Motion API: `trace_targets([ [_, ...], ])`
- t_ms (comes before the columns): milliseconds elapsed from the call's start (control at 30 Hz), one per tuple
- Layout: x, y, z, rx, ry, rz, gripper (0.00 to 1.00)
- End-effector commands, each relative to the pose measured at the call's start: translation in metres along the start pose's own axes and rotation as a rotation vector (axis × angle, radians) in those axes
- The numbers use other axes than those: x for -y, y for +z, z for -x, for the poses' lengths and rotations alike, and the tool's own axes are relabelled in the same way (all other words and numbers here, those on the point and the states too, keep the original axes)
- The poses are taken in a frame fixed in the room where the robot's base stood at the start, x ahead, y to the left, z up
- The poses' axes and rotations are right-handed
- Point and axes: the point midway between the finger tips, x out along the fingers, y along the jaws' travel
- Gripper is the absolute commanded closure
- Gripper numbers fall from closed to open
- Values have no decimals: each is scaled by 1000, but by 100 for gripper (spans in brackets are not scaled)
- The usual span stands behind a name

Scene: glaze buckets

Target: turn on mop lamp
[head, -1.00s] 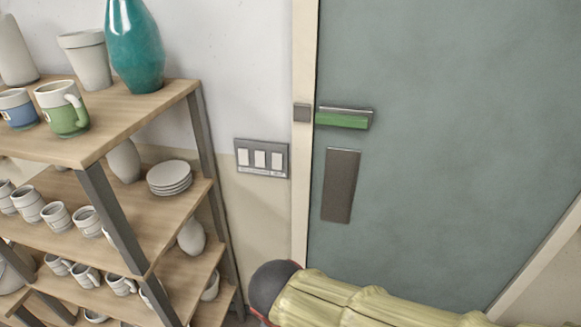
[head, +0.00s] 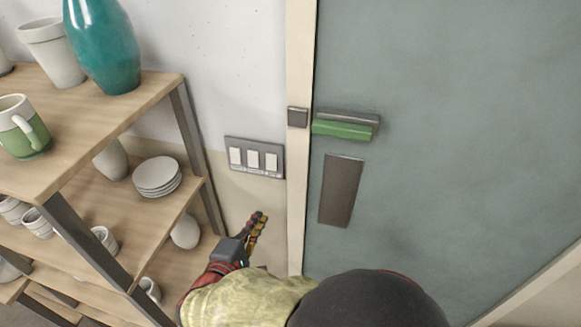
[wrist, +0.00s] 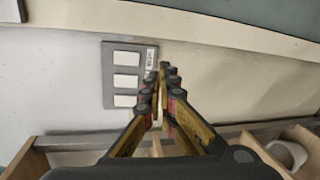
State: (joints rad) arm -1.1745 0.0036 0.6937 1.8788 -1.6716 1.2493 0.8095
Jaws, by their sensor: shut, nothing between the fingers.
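A grey switch panel (head: 254,157) with three white rocker switches is on the wall between the shelf and the door frame. A label strip runs under the switches, too small to read. The panel also shows in the wrist view (wrist: 126,75), turned on its side and just left of my fingertips. My gripper (head: 259,219) is shut and empty, below the panel and apart from it in the head view. It also shows in the wrist view (wrist: 164,76), fingers together and pointing toward the wall. No lamp is in view.
A wooden shelf (head: 150,90) with a teal vase (head: 103,45), mugs and stacked plates (head: 157,176) stands left of the panel. A grey-green door (head: 450,130) with a green handle (head: 343,129) is on the right. The wall around the panel is clear.

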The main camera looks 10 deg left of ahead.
Motion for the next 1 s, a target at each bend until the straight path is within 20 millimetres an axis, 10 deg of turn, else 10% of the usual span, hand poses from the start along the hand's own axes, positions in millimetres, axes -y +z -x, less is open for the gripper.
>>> trace_targets([
  [133,-31,-16,1,-54,97,-108,100],
  [667,-33,-13,0,-49,101,-174,100],
  [1000,-37,-14,-46,-45,100,-175,100],
])
